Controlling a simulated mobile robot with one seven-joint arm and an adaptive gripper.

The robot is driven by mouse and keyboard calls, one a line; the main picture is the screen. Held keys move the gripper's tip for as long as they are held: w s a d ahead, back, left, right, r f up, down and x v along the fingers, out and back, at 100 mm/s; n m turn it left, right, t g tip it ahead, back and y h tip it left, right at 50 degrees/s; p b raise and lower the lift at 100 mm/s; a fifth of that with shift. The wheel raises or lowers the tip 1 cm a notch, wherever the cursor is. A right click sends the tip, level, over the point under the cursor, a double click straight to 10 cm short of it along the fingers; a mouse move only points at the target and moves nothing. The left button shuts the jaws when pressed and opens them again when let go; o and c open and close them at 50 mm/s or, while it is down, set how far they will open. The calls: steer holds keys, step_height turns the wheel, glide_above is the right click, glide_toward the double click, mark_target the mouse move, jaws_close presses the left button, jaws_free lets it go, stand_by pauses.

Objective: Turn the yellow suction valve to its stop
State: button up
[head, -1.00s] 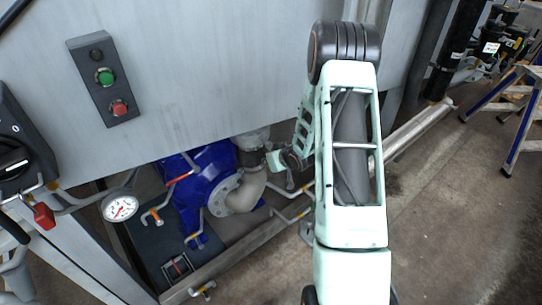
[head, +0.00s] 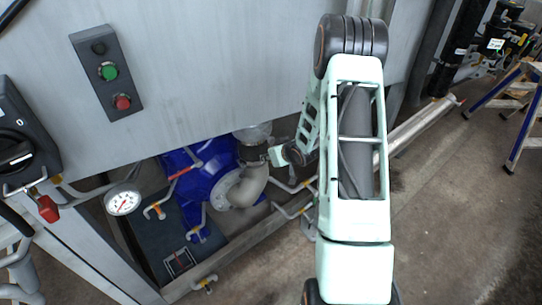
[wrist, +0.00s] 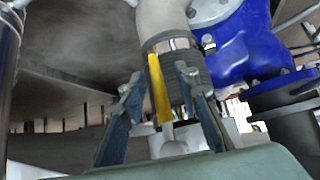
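The yellow suction valve lever (wrist: 159,88) stands upright in the wrist view, in front of a dark ribbed collar (wrist: 186,68) on a grey pipe. My gripper (wrist: 160,82) is open, with one dark finger on each side of the lever. Gaps show between the lever and both fingertips, so I see no grip on it. In the head view my gripper (head: 270,155) is small, beside the bent grey pipe (head: 246,186) of the blue pump (head: 196,182). The yellow lever cannot be made out there.
A grey panel (head: 200,70) with a green and red button box (head: 106,73) overhangs the pump. A pressure gauge (head: 122,201) and orange-tipped pipes stand at the left. A long rail (head: 425,122) runs to the right. Bare floor (head: 440,210) lies right of my arm.

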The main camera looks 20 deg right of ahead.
steer(key=v, duration=1.2)
stand_by(0.3)
